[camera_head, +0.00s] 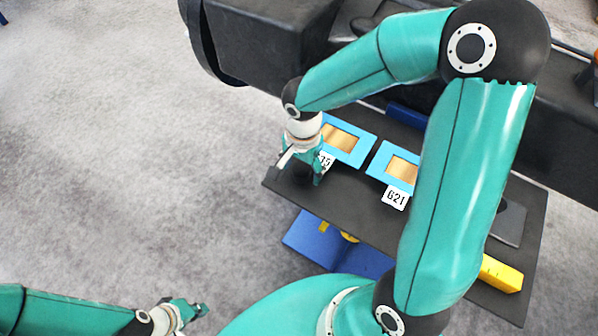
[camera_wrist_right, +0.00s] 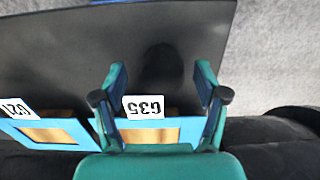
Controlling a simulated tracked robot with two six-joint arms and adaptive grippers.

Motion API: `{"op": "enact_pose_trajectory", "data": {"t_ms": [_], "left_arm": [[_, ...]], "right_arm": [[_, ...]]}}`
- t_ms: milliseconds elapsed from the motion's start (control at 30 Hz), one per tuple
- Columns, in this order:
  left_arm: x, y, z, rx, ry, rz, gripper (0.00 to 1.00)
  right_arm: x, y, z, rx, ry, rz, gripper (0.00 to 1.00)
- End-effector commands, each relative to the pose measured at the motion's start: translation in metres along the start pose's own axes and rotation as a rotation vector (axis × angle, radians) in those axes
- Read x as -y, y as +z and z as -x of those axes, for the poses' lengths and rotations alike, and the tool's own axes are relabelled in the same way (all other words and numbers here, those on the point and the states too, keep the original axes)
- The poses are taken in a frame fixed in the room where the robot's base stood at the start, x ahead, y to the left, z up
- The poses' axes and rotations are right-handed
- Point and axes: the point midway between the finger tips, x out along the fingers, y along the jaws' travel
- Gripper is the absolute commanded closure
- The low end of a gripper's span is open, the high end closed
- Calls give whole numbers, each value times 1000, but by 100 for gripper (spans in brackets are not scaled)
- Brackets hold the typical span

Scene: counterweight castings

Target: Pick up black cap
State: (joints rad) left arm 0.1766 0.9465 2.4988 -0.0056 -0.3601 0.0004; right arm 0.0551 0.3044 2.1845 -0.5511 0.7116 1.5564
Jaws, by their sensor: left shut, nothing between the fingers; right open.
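The black cap (camera_wrist_right: 162,62) is a dark rounded shape on the dark shelf in the right wrist view, hard to tell from the shelf surface. It lies between and just beyond the open fingers of my right gripper (camera_wrist_right: 161,78), with no visible contact. In the head view the right gripper (camera_head: 301,174) is over the shelf's left end, and the black cap there (camera_head: 298,172) is a dark patch partly hidden by the fingers. My left gripper (camera_head: 191,312) is shut and empty, low over the grey floor at the bottom left.
The dark shelf (camera_head: 350,212) carries blue frames with tan insides, labelled 635 (camera_wrist_right: 143,107) and 621 (camera_head: 396,196). A yellow block (camera_head: 501,273) sits at its right. A blue item (camera_head: 318,243) is below the shelf. Black machinery (camera_head: 262,50) stands behind. Floor at left is clear.

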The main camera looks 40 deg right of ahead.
Motion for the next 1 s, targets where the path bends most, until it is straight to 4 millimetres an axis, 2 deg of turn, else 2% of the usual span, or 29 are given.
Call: {"op": "enact_pose_trajectory", "data": {"t_ms": [133,400,733,1000], "left_arm": [[-1,0,2,0,0,0,100],[0,0,1,0,0,0,100],[0,0,1,0,0,0,100],[0,0,1,0,0,0,100]], "right_arm": [[0,0,-16,0,2,-1,27],[0,-1,-18,-1,-1,-1,29],[0,-1,-18,-1,-1,-1,83],[0,-1,-17,-1,-1,-1,83]]}}
